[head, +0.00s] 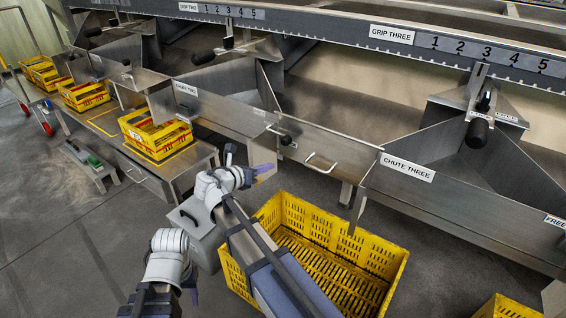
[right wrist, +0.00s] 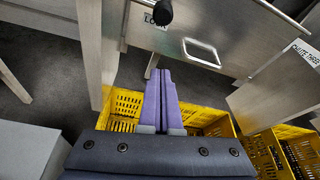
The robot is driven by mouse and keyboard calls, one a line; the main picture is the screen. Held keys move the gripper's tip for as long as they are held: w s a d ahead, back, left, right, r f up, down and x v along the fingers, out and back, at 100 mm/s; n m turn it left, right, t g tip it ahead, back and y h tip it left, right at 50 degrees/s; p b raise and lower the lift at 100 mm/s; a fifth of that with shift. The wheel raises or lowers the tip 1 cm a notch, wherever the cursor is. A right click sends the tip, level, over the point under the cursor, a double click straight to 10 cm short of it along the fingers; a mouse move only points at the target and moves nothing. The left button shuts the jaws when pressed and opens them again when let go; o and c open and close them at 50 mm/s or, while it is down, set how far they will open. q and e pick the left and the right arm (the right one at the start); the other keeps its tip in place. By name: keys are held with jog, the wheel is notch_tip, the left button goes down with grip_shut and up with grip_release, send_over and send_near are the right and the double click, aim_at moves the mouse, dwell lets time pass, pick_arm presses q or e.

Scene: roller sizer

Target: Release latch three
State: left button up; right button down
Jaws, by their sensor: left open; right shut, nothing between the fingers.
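A steel panel (head: 325,148) with a bar handle (head: 321,163) stands between chute two and chute three. A black knob (head: 286,140) is at its left end; the knob (right wrist: 162,12) and handle (right wrist: 201,53) also show in the right wrist view, beside a partly hidden label. None of the labels that I can read names latch three. My right gripper (head: 266,172) is shut and empty, below and left of the knob and apart from it. Its purple fingers (right wrist: 165,100) point toward the panel. My left gripper (head: 165,303) is open and low at the bottom edge, its fingers mostly hidden.
A yellow crate (head: 385,250) stands on the floor below the panel. The chute three wall (head: 455,205) and a black-knobbed lever (head: 478,133) under the grip three scale (head: 490,52) are to the right. Another yellow crate (head: 168,152) sits on a steel bench at left.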

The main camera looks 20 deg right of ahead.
jog(key=shift+w+d, duration=0.1)
dwell(0.3)
jog(key=b+x, duration=0.3)
jog(key=x, duration=0.7)
jog(key=shift+w+a+r+p, duration=0.15)
jog(key=shift+w+r+p, duration=0.05)
jog(key=shift+r+p, duration=0.8)
jog(key=shift+w+a+r+p, duration=0.15)
jog(key=shift+w+r+p, duration=0.05)
jog(key=shift+r+p, duration=0.75)
jog(key=shift+r, duration=0.15)
